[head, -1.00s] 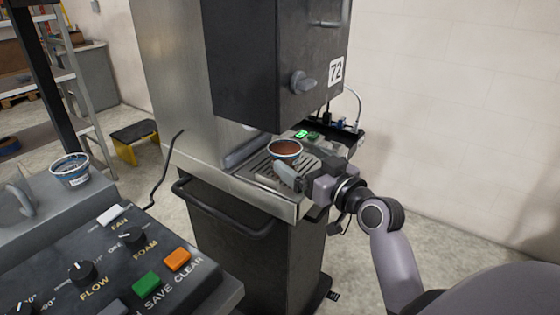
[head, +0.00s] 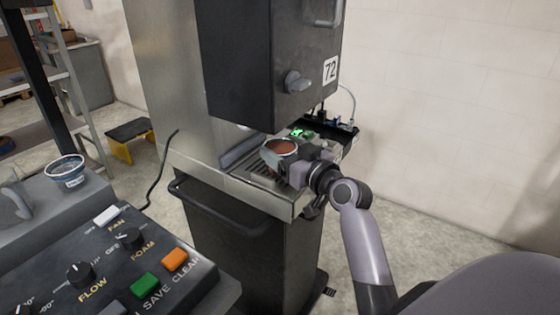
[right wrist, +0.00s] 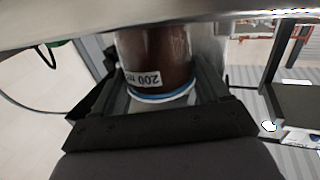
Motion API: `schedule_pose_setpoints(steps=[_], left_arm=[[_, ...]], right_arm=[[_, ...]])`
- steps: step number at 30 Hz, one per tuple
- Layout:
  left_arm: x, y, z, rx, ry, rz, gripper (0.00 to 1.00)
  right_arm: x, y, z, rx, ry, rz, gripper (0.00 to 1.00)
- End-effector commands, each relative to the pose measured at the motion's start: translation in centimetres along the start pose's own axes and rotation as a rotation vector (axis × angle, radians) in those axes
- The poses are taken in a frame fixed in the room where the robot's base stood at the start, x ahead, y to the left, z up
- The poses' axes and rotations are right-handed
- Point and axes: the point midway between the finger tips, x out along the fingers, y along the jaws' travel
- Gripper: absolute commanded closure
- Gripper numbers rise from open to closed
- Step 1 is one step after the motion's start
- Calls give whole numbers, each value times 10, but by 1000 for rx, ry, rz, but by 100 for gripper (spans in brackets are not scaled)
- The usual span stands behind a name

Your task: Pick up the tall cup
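A cup with brown contents and a pale rim (head: 281,147) stands on the slatted drip tray under the dispenser marked 72. In the right wrist view the brown cup (right wrist: 155,55) appears upside down, with a "200" label and a blue-white rim. My right gripper (head: 272,164) is at the cup, with one finger on its near side. In the wrist view its fingers flank the cup on both sides and look open; contact is hard to judge. A second cup (head: 66,172), clear with a blue rim and label, stands on the grey ledge at left. My left gripper is out of view.
The dark dispenser body (head: 265,70) with a grey knob (head: 297,82) hangs above the tray (head: 262,172). A bar handle (head: 225,222) juts from the cabinet below. A control panel (head: 110,265) with knobs and buttons fills the lower left. Open floor lies at right.

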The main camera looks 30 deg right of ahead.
Motion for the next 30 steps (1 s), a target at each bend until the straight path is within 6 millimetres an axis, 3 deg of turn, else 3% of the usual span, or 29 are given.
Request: schedule_pose_setpoints(steps=[11, 18, 23, 30], left_arm=[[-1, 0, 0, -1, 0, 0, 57], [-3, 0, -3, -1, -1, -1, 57], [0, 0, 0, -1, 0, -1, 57], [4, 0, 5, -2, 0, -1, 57]], right_arm=[[0, 0, -7, -3, 4, 0, 64], [0, 0, -39, -6, 7, 0, 64], [-27, 0, -34, -4, 0, 2, 64], [-80, 1, -33, -5, 0, 2, 64]])
